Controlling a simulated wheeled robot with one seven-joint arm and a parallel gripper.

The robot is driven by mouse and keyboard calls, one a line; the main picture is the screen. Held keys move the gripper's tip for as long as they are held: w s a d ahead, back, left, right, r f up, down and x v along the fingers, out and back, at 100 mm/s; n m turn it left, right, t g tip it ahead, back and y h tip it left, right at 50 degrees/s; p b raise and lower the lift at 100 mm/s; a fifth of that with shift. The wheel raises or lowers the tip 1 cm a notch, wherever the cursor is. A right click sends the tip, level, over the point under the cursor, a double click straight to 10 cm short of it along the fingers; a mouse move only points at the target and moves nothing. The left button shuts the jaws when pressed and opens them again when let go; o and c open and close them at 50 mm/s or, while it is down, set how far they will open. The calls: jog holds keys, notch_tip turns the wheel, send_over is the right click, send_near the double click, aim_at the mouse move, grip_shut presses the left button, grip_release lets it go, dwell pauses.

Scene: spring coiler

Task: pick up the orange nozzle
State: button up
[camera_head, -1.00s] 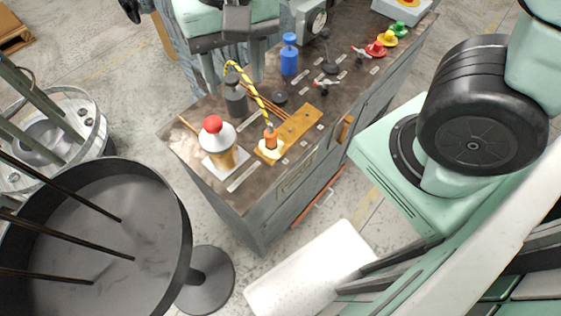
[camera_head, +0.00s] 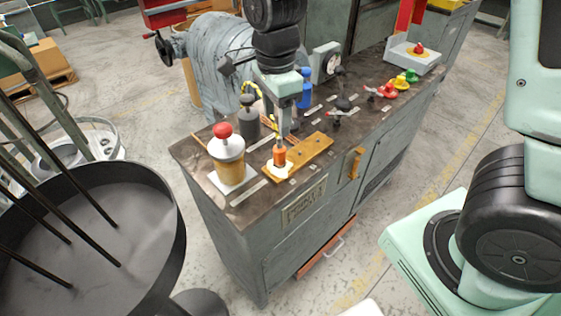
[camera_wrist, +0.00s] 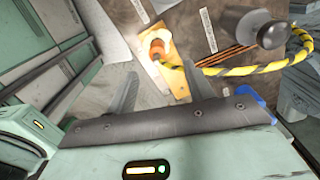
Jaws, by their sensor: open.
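The orange nozzle (camera_head: 279,157) stands on a white pad on an ochre board (camera_head: 308,149) near the bench's front edge. A yellow-and-black striped hose runs up from it towards a dark grey bottle (camera_head: 250,120). In the wrist view the nozzle (camera_wrist: 155,46) lies ahead of the fingertips, with the striped hose (camera_wrist: 240,70) leading right. My gripper (camera_head: 284,130) points down just above the nozzle in the head view and hides part of the hose.
A red-topped canister (camera_head: 227,158) stands to the left of the nozzle on the bench (camera_head: 240,208). A blue bottle (camera_head: 305,92) is behind my gripper. Red, yellow and green knobs (camera_head: 393,83) sit farther right. A large dark bowl (camera_head: 95,235) stands at the left.

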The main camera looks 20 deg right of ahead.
aim_at(280, 148)
notch_tip(280, 148, down, 6)
jog(key=shift+r, duration=0.1)
jog(key=f, duration=0.5)
jog(key=shift+s+d, duration=0.2)
jog(key=shift+s, duration=0.1)
grip_shut()
